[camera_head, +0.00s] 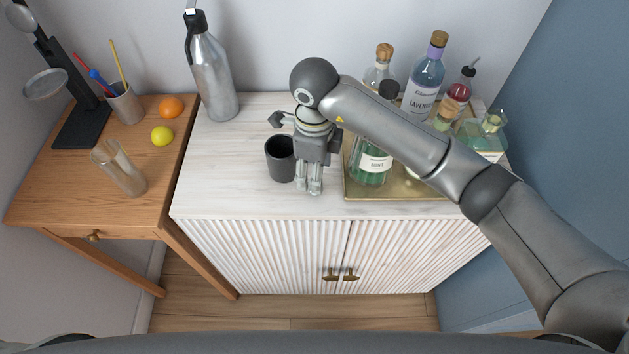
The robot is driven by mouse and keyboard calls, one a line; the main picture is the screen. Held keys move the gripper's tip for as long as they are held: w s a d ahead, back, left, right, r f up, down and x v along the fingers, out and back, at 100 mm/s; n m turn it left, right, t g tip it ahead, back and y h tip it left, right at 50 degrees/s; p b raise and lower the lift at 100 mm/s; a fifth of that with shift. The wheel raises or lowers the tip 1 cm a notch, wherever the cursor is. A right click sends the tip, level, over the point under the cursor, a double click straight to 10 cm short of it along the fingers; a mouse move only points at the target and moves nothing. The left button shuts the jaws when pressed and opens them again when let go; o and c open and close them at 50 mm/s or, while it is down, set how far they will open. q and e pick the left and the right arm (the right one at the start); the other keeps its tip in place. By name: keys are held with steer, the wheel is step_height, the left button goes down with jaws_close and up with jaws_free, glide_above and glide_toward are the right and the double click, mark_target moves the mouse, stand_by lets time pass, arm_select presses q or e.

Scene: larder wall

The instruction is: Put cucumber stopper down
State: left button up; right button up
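My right gripper (313,189) comes in from the right and points down over the white cabinet top, between a dark cup and a gold tray. Its fingers are close together; whether they hold anything is too small to tell. I can make out no cucumber stopper and no cucumber label. On the gold tray (392,194) stand a green mint bottle (370,167) with a dark cap, a lavender bottle (424,86) with a cork, and a clear corked bottle (381,70) behind my arm. My arm hides part of the tray. My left gripper is not in view.
The dark cup (279,160) stands just left of my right gripper. A metal bottle (212,75) stands back left. The cabinet top (225,180) is clear at front left.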

step_height(320, 180, up, 7)
steer(key=b, duration=0.1)
stand_by(0.7)
